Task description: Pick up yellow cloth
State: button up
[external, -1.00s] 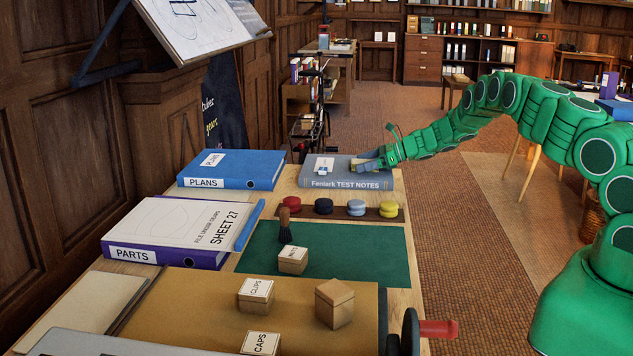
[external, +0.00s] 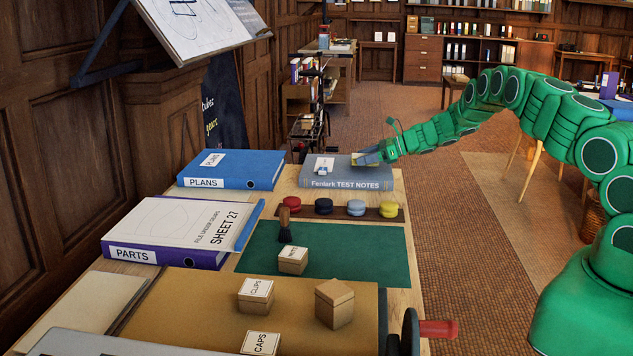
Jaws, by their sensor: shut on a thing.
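My gripper (external: 366,158) is at the far end of the table, over the right part of the grey-blue book (external: 350,184) marked Fenlark TEST NOTES. A small patch of yellow cloth (external: 371,161) shows at the fingertips, and the jaws are shut on it. The cloth is small in the view and partly hidden by the gripper. Whether its lower edge touches the book's cover is hard to tell.
A small white and blue item (external: 324,166) lies on the book left of my gripper. A rack of coloured round pieces (external: 338,210) stands in front. A blue PLANS binder (external: 240,165) lies to the left. The green mat (external: 350,250) has free room.

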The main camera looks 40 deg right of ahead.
jog(key=s+a+r, duration=0.2)
jog(key=s+r, duration=0.9)
jog(key=s, duration=0.3)
dwell(0.3)
